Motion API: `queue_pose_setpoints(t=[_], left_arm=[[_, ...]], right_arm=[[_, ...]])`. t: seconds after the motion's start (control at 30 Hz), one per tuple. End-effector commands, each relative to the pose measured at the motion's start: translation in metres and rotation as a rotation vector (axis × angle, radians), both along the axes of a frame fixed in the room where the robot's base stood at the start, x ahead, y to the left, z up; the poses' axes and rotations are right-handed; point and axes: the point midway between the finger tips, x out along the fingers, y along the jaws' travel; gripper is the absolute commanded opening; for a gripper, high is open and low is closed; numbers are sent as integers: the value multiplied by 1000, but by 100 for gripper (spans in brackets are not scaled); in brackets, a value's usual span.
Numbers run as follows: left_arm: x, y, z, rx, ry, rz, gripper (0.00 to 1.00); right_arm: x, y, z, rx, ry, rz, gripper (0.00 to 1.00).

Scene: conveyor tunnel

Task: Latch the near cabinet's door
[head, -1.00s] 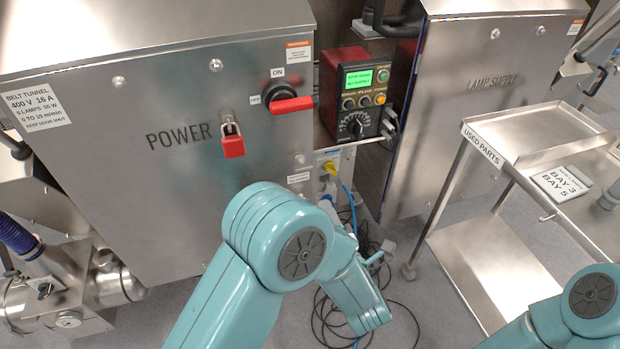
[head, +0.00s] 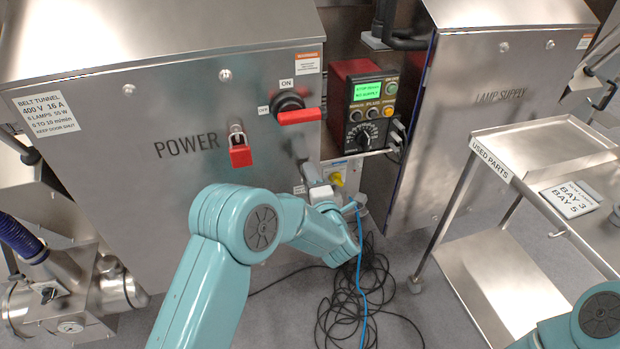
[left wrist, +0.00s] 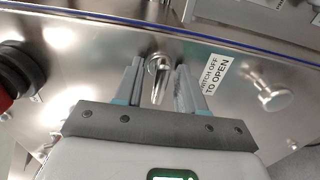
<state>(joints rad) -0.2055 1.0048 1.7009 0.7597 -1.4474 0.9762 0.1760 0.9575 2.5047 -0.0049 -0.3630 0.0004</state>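The near cabinet is the big steel one marked POWER (head: 110,115); its door looks closed. My left gripper (head: 303,150) is at the door's right edge, below the switch. In the left wrist view its fingers stand apart on either side of a small metal latch (left wrist: 158,78); I cannot tell whether they touch it. A second metal knob (left wrist: 270,92) shows to the right. My right gripper is out of view.
A red control box (head: 368,105) with a green screen stands right of the cabinet. The LAMP SUPPLY cabinet (head: 500,130) is beyond it. A steel trolley (head: 540,150) stands at the right. Black and blue cables (head: 370,295) lie on the floor below my left arm.

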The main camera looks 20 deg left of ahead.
Motion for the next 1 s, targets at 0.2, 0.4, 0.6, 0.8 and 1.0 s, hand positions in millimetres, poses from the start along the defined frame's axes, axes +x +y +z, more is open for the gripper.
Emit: queue_pose_setpoints(t=[0.2, 0.4, 0.6, 0.8, 1.0], left_arm=[[0, 0, 0, 0, 0, 0, 39], [0, 0, 0, -1, 1, 0, 1], [0, 0, 0, 13, 10, 1, 1], [0, 0, -1, 77, 52, 2, 1], [0, 1, -2, 203, 138, 2, 1]], right_arm=[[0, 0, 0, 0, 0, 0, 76], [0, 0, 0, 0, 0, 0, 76], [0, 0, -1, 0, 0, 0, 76], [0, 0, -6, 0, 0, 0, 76], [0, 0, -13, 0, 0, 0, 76]])
